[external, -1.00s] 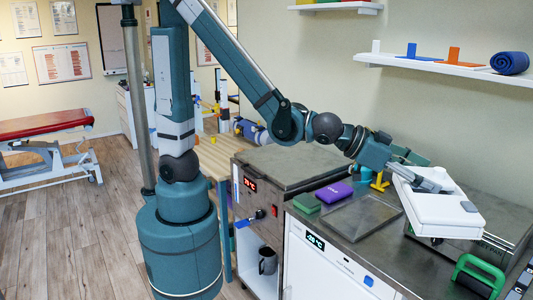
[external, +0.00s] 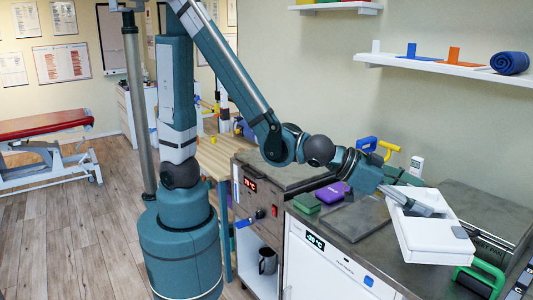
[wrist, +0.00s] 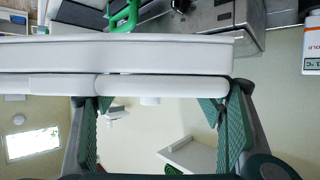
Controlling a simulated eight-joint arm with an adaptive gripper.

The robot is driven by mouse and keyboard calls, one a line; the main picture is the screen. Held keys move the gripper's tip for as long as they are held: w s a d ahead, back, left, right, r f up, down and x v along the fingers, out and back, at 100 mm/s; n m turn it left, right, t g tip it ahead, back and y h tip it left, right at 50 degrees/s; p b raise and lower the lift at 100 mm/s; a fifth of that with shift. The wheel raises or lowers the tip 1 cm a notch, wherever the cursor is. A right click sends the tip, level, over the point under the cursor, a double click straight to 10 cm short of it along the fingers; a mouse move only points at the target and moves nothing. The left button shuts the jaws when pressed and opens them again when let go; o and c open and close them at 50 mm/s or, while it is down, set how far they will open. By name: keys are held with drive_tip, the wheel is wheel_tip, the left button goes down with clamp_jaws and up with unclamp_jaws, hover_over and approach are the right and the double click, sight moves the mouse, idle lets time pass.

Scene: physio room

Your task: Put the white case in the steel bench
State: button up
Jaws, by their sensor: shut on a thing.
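The white case (external: 432,238) is held in my gripper (external: 418,207), which is shut on its far-left edge in the external view. The case is slightly tilted above the right part of the steel bench (external: 368,256). It hides part of the worktop beneath it, and I cannot tell its exact height. In the wrist view the white case (wrist: 130,55) spans most of the width, across the fingertips of my gripper (wrist: 162,108).
A flat dark square (external: 357,218) lies on the bench left of the case. A green-handled item (external: 481,279) is close to the case's front right. A steel unit (external: 488,207) stands at right.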

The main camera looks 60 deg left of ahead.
wheel_tip(320, 180, down, 13)
drive_tip(key=b, duration=0.3)
drive_tip(key=shift+b, duration=0.3)
idle(0.3)
drive_tip(key=shift+f+b, duration=0.65)
drive_tip(key=shift+f, duration=1.3)
drive_tip(key=shift+f, duration=0.2)
drive_tip(key=o, duration=1.1)
drive_tip(key=shift+r, duration=0.25)
drive_tip(key=shift+p+v, duration=1.25)
drive_tip(key=shift+v, duration=4.75)
